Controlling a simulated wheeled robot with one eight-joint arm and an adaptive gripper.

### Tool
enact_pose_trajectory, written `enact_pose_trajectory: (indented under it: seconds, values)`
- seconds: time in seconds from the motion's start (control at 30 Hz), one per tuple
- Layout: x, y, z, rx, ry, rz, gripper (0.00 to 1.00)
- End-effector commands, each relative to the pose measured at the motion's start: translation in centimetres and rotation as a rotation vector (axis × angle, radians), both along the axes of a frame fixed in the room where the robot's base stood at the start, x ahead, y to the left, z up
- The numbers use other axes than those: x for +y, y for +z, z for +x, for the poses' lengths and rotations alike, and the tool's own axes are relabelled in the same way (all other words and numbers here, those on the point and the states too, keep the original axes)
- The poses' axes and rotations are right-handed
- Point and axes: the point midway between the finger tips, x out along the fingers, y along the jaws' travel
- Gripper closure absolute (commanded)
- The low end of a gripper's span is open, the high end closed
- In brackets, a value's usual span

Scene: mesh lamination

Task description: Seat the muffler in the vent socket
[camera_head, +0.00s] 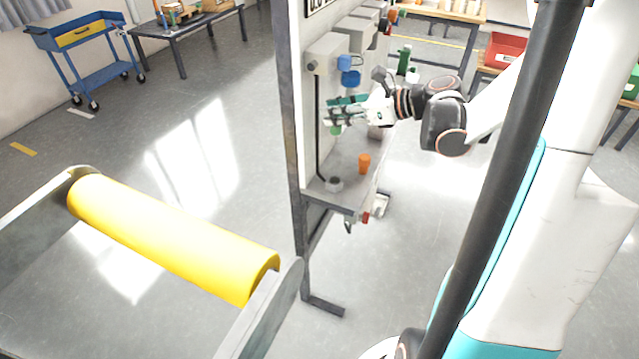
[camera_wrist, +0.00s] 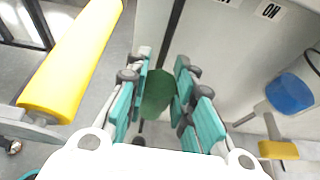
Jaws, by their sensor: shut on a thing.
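My gripper (camera_head: 347,111) is in front of the grey panel (camera_head: 296,120) in the head view, above its small shelf. In the wrist view its teal fingers (camera_wrist: 160,98) are closed on a dark green rounded piece (camera_wrist: 156,92), which I take to be the muffler. In the head view a bit of this green piece (camera_head: 336,130) shows below the fingers; the rest is hidden by them. The piece appears apart from the shelf. I cannot tell which fitting is the vent socket; a small grey fitting (camera_head: 334,184) with a dark line running up from it sits on the shelf.
An orange cup-like part (camera_head: 364,163) stands on the shelf. Blue fittings (camera_head: 349,70) stick out of the panel above my gripper; a blue knob (camera_wrist: 289,93) shows in the wrist view. A yellow roller (camera_head: 170,238) lies at left. Floor between is clear.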

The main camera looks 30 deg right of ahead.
Motion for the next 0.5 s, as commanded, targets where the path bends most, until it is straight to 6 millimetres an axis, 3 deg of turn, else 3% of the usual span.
enact_pose_trajectory:
  seconds: [0.17, 0.5]
  values:
    - [-0.5, -1.7, -0.3, 0.000, 0.012, 0.000, 1.00]
    - [-0.4, -10.2, -0.3, 0.001, 0.012, 0.000, 1.00]
